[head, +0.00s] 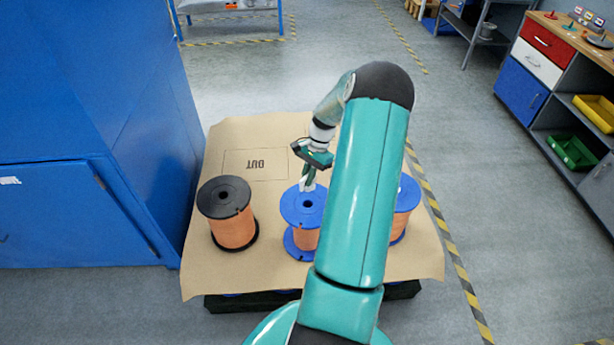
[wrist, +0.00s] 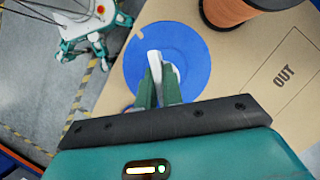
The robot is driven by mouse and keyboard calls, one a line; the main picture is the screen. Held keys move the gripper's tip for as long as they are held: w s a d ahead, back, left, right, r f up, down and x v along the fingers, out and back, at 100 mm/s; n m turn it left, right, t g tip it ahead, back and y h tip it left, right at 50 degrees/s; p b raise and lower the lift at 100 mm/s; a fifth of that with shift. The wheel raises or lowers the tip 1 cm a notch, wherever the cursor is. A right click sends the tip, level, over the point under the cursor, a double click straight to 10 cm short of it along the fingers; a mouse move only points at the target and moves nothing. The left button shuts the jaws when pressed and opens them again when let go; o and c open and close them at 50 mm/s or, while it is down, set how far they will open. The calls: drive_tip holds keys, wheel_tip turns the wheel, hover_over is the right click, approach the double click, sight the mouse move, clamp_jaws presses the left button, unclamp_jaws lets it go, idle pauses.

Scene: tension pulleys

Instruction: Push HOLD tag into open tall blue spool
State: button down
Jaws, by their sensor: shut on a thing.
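A blue-flanged spool with orange wire (head: 290,212) stands upright in the middle of the brown sheet, with a dark hole in its top. My gripper (head: 308,185) points down over this top, toward its far side. In the wrist view the round blue flange (wrist: 198,45) lies under my gripper (wrist: 158,75). The fingers are shut on a small pale piece (wrist: 156,62), taken as the HOLD tag; its lettering is not readable. The fingers hide the hole in the wrist view. I cannot tell whether the piece touches the spool.
A second blue spool (head: 408,195) stands to the right, partly behind my arm. A black-flanged spool with orange wire (head: 233,228) stands to the left. The sheet (head: 235,135) is bare near its printed OUT box. A tall blue cabinet (head: 90,130) stands close on the left.

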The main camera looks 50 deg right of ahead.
sight(308, 190)
drive_tip(key=shift+f, duration=3.4)
drive_tip(key=shift+a+f, duration=0.1)
drive_tip(key=shift+f, duration=0.1)
drive_tip(key=shift+f, duration=0.25)
drive_tip(key=shift+f, duration=0.9)
drive_tip(key=shift+f, duration=0.1)
drive_tip(key=c, duration=1.5)
unclamp_jaws()
drive_tip(key=shift+o, duration=0.2)
drive_tip(key=v, duration=1.3)
drive_tip(key=shift+r, duration=0.4)
